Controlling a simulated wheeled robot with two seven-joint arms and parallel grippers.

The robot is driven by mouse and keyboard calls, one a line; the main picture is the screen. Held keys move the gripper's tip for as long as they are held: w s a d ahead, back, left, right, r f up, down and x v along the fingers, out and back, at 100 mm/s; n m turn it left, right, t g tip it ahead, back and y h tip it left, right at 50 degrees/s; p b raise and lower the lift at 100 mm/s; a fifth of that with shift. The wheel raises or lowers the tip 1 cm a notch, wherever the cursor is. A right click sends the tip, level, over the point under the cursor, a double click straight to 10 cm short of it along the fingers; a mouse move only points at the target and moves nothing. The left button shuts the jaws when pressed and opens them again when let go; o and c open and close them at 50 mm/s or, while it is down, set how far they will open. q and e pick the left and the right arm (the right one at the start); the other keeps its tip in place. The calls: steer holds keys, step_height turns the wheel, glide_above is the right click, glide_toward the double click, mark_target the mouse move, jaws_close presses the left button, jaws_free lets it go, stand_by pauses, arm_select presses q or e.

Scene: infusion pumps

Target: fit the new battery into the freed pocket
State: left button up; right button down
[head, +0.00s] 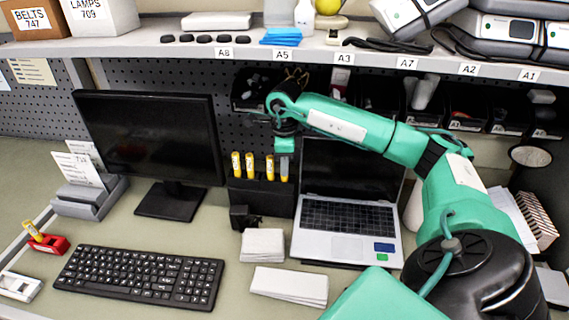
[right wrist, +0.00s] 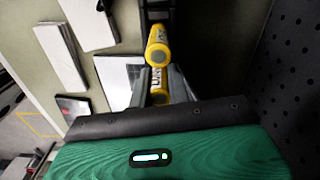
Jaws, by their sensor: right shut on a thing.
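Yellow batteries stand upright in a black holder (head: 262,200) in the middle of the head view, left of the laptop. Three show clearly there, one of them the right-hand yellow battery (head: 269,167). My right gripper (head: 284,172) points down at the holder's right end. In the right wrist view its fingers (right wrist: 158,90) are shut on a yellow battery (right wrist: 157,84); another yellow battery (right wrist: 158,47) stands just beyond. The head view does not show the held battery clearly. A yellow battery (head: 33,230) leans in a red holder (head: 50,244) at the far left. I cannot make out an empty pocket.
A monitor (head: 150,140) stands left of the holder, and an open laptop (head: 345,215) to its right. A keyboard (head: 140,277) and folded white cloths (head: 290,285) lie in front. A shelf (head: 300,52) with bins beneath runs above the arm. A white device (head: 20,286) sits at lower left.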

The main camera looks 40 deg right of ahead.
steer(key=shift+f, duration=0.2)
steer(key=c, duration=1.2)
jaws_free()
steer(key=shift+c, duration=0.2)
